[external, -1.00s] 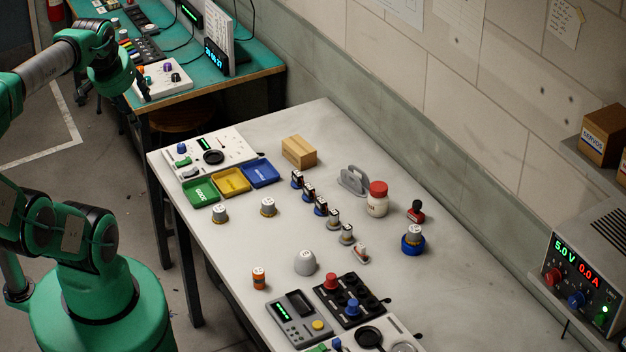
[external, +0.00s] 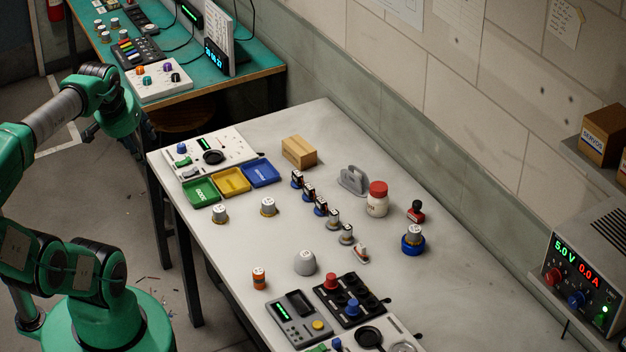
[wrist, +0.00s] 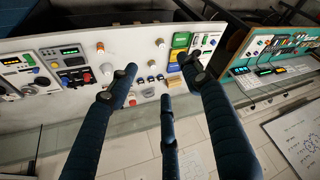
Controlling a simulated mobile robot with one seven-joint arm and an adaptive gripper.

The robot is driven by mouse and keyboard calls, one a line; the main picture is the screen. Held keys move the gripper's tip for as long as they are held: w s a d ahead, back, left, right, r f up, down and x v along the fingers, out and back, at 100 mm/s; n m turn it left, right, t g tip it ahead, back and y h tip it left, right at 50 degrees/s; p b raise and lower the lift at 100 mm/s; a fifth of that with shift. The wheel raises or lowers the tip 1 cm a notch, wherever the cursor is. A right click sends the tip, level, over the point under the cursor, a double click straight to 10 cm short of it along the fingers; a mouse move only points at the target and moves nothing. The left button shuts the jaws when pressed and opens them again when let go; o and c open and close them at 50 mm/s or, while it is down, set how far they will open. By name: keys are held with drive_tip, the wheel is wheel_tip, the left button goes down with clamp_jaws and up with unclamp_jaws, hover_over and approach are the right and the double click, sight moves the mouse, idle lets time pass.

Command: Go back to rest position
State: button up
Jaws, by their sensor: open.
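My arm is held up at the left of the external view, with the wrist beyond the left edge of the white table (external: 440,220). My gripper (external: 118,135) is small and partly hidden behind the wrist there. In the wrist view, the dark fingers of my gripper (wrist: 159,66) are spread apart with nothing between them. The table lies well beyond the fingertips in that view. No object is held.
The table carries green, yellow and blue trays (external: 231,181), a wooden block (external: 299,152), a red-lidded jar (external: 377,200) and a black socket panel (external: 350,300). A teal bench (external: 225,85) with a knob box (external: 159,80) stands behind. Floor shows between my arm and the table.

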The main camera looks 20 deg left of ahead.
drive_tip(key=shift+f+b, duration=1.2)
drive_tip(key=shift+f, duration=0.55)
